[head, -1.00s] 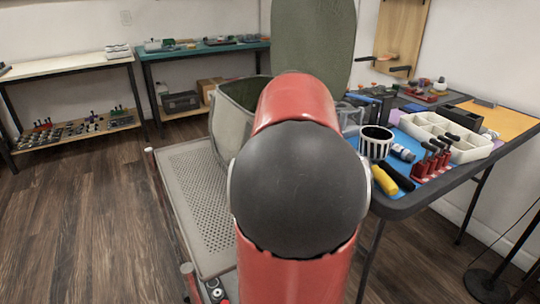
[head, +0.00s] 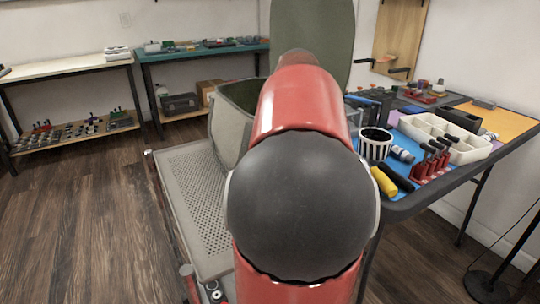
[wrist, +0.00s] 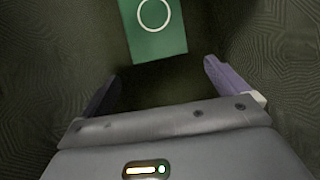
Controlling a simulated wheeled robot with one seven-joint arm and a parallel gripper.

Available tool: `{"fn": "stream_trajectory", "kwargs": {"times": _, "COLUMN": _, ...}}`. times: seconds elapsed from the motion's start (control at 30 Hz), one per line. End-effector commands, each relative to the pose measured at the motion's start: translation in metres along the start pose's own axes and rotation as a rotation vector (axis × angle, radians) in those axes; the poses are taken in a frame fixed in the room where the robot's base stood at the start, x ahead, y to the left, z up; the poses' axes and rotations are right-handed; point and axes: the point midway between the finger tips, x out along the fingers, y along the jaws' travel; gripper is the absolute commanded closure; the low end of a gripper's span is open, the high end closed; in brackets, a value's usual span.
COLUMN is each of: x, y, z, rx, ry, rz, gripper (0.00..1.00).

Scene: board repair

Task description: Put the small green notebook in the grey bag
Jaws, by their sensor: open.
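The grey bag (head: 230,130) stands open on the perforated grey platform, its dark green inside partly showing. A tall green flap (head: 312,30) rises behind it. In the wrist view, the green notebook (wrist: 153,45) with a white ring on its cover is beyond my fingertips, cut off by the top edge. Dark patterned fabric, seemingly the bag's inside (wrist: 45,60), surrounds it. My gripper (wrist: 160,77) is open, its two fingers apart with nothing between them. The notebook looks clear of both fingers; whether it rests on the bag's bottom I cannot tell. My arm hides the gripper in the head view.
The perforated platform (head: 190,190) has bare room in front of the bag. A worktable at right holds a striped cup (head: 375,146), a white divided tray (head: 470,150), a red tool rack (head: 432,165) and yellow and black handles. Shelves line the back wall.

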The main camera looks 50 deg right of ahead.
Motion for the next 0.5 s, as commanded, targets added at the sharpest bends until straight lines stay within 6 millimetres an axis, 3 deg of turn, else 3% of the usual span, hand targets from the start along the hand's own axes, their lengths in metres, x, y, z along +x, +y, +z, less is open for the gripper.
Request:
{"fn": "stream_trajectory", "kwargs": {"times": 0.2, "x": -0.046, "y": -0.001, "z": 0.001, "rx": 0.0, "ry": -0.003, "rz": -0.002, "gripper": 0.01}}
{"fn": "stream_trajectory", "kwargs": {"times": 0.5, "x": -0.071, "y": 0.0, "z": 0.0, "rx": 0.0, "ry": -0.001, "rz": 0.0, "gripper": 0.01}}
